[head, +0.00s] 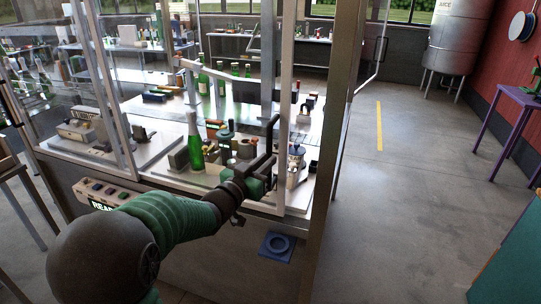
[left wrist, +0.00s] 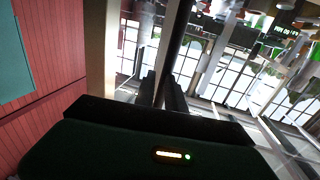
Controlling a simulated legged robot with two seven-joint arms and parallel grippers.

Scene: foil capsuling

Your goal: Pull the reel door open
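The reel door, a clear panel with a pale metal stile (head: 286,80), stands in the front of the glazed cell. A dark upright handle (head: 271,132) is on it near its right edge. My left gripper (head: 263,168) is at the lower part of this handle. In the left wrist view the dark bar of the handle (left wrist: 179,40) runs down between the two fingers (left wrist: 163,92), which look close against it from both sides. The contact itself is dark and partly hidden. The door looks closed against the frame. My right gripper is not in view.
Behind the glass, a green bottle (head: 195,142) and several small fixtures stand on a white bench. A thick metal post (head: 335,120) stands right of the door. A control box (head: 103,194) is on the front at left. Open grey floor (head: 410,190) lies to the right.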

